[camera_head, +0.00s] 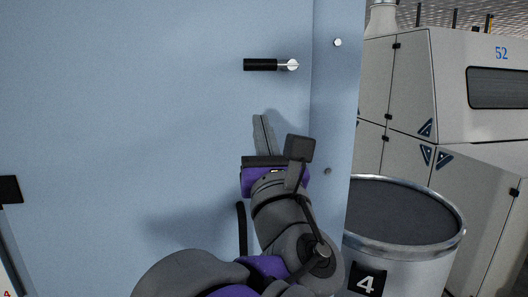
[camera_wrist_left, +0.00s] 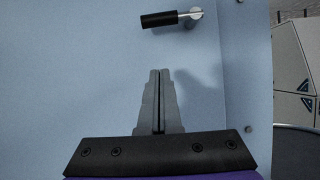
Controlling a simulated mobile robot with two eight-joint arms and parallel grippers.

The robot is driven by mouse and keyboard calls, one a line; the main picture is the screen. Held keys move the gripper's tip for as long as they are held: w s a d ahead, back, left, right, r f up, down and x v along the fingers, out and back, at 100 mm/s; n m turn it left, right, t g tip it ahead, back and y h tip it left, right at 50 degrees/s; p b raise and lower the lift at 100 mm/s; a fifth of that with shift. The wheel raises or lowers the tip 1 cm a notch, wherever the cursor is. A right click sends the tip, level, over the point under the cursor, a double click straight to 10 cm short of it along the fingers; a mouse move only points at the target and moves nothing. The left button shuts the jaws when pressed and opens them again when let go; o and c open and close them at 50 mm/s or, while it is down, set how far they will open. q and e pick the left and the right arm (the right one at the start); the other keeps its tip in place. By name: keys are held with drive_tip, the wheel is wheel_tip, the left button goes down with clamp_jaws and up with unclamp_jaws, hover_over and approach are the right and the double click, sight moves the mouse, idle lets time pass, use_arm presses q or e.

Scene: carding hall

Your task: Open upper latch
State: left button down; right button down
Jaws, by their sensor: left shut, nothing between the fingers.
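The upper latch (camera_head: 262,65) is a black handle on a round silver pivot, set on a light blue panel (camera_head: 150,100). The handle lies level, pointing left from the pivot. It also shows at the top of the left wrist view (camera_wrist_left: 160,19). My left gripper (camera_head: 260,118) is below the latch, apart from it, with its fingers pointing up. In the left wrist view its two fingers (camera_wrist_left: 159,72) are together, with nothing between them. My right gripper is in neither view.
A grey drum (camera_head: 400,262) marked 4 stands right of the panel's edge. A large off-white machine (camera_head: 470,115) marked 52 is behind it. Small round bolts (camera_head: 338,43) sit on the panel's right strip. A black part (camera_head: 9,190) is at the far left.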

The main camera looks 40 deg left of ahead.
use_arm(q)
drive_tip(key=v, duration=0.3)
drive_tip(key=shift+d+f, duration=0.2)
drive_tip(key=shift+d, duration=0.2)
drive_tip(key=shift+s, duration=0.1)
drive_tip(key=a+f+n+g+h, duration=0.2)
drive_tip(key=f+n+g+h, duration=0.3)
drive_tip(key=f, duration=1.1)
drive_tip(key=a+f+n+g+h, duration=0.25)
drive_tip(key=f+n, duration=0.55)
drive_tip(key=f, duration=0.8)
drive_tip(key=s+d+f+n+g+h, duration=0.1)
drive_tip(key=s+d+f+n+h, duration=0.2)
drive_tip(key=d+f+n, duration=0.4)
drive_tip(key=s+d+f+n+g+h, duration=0.1)
drive_tip(key=s+d+f+n+h, duration=0.2)
drive_tip(key=f, duration=1.4)
drive_tip(key=d+n+h, duration=0.3)
drive_tip(key=d+n, duration=0.1)
drive_tip(key=shift+f, duration=0.35)
